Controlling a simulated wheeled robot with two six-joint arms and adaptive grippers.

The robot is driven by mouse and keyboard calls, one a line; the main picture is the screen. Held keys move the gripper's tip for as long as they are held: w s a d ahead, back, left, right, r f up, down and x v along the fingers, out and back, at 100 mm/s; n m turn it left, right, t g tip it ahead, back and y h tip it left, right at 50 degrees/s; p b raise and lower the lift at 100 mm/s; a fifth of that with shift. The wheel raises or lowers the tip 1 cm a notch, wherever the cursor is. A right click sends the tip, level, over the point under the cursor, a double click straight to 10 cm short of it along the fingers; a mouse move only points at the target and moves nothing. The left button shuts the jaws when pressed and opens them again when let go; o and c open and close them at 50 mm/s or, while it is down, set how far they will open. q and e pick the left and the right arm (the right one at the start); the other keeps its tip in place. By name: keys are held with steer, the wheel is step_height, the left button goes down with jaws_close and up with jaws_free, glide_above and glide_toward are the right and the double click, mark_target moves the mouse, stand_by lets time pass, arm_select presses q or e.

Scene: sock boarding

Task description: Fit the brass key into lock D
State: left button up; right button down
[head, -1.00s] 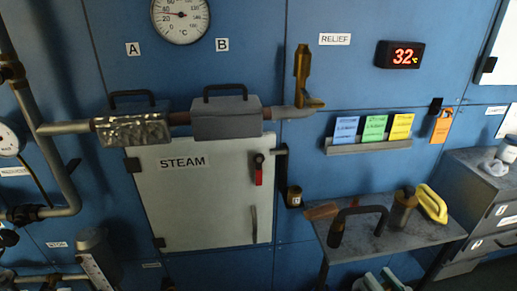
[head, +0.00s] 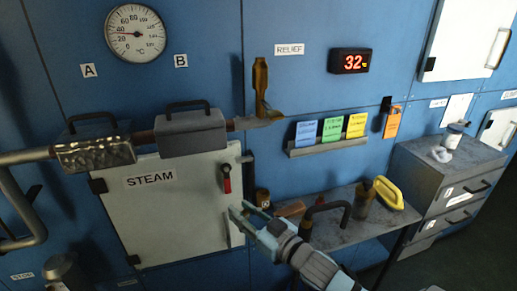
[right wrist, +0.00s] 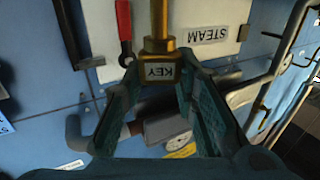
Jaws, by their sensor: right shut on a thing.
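The brass key (right wrist: 157,70), a block marked KEY with a round stem, sits between the fingertips of my right gripper (right wrist: 158,82) in the right wrist view. The gripper is shut on the block, and the stem runs to the picture's top edge. In the head view my right gripper (head: 240,208) is in front of the lower right of the STEAM panel (head: 170,210); I cannot make out the key there. A small brass-brown object (head: 263,198) with a pale label is just right of the fingertips. I cannot read a D on any lock. My left gripper is out of view.
A red lever (head: 227,180) is on the panel's right side. A grey shelf (head: 350,222) with a dark handle (head: 330,212) and a yellow-handled item (head: 388,193) is at the right. A pipe with grey boxes (head: 192,132) crosses above. A drawer cabinet (head: 440,190) stands far right.

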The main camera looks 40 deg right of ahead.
arm_select(q)
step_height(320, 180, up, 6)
steer(key=p, duration=0.4)
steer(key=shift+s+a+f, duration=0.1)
arm_select(e)
steer(key=w+d+r+m+h, duration=0.2)
steer(key=w+d+r+h, duration=0.1)
steer(key=d, duration=0.3)
steer(key=w+d+r+m+h, duration=0.3)
steer(key=w+d+h, duration=0.2)
steer(key=w+d, duration=0.1)
steer(key=shift+w+d+m+g, duration=0.3)
steer(key=shift+d+g, duration=0.1)
steer(key=shift+d, duration=0.4)
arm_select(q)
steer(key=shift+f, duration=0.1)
arm_select(e)
steer(key=shift+s, duration=0.1)
arm_select(q)
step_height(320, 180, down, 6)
steer(key=b, duration=0.6)
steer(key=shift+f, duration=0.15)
arm_select(e)
step_height(320, 180, down, 6)
steer(key=shift+r, duration=0.1)
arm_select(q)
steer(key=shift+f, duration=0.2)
arm_select(e)
steer(key=shift+a, duration=0.1)
